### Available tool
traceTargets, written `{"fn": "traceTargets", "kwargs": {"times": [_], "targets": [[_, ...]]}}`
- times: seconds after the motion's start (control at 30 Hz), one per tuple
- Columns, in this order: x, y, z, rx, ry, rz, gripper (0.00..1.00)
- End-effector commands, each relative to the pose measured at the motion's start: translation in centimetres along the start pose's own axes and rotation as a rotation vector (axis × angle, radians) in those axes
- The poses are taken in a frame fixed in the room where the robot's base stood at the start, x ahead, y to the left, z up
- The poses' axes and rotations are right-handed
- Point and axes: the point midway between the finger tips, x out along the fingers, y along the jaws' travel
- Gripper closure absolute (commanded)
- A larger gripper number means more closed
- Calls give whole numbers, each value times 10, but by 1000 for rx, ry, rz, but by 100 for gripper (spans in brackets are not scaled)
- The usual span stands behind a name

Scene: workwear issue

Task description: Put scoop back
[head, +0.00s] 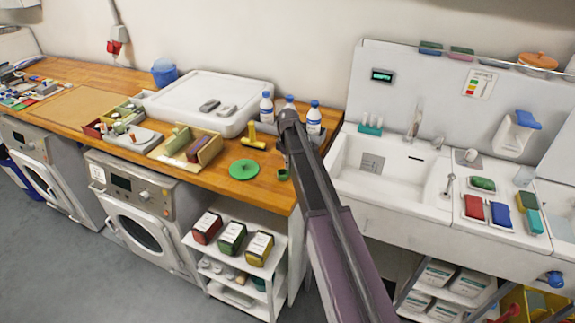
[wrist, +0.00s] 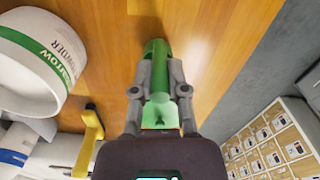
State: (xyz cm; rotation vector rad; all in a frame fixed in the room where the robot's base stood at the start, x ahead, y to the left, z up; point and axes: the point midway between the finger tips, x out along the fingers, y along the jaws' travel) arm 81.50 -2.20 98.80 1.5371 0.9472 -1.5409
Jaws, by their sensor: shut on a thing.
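My gripper (wrist: 159,92) is shut on a green scoop (wrist: 155,55), with one finger on each side of it. The scoop points away from the wrist over the wooden worktop. In the head view the scoop (head: 283,175) shows as a small green piece below my gripper (head: 285,160), near the worktop's right front corner. I cannot tell whether it touches the wood. A white tub (wrist: 38,62) with a green band and the word "powder" is at upper left in the wrist view. A green round disc (head: 244,169) is left of the scoop.
A yellow T-shaped piece (head: 252,136) and bottles with blue caps (head: 266,106) are close by. A divided wooden box (head: 192,148) stands farther left. A white sink (head: 378,165) is right of the worktop. Shelves with tins (head: 232,238) are below.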

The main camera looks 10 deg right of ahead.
Motion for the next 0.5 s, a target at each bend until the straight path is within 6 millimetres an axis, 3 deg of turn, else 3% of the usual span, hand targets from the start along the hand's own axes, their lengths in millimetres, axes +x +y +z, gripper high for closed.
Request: {"fn": "traceTargets", "kwargs": {"times": [0.27, 0.3, 0.4, 0.5], "targets": [[4, 0, 0, 0, 0, 0, 100], [4, 0, 0, 0, 0, 0, 78], [3, 0, 0, 0, 0, 0, 48], [3, 0, 0, 0, 0, 0, 46]]}}
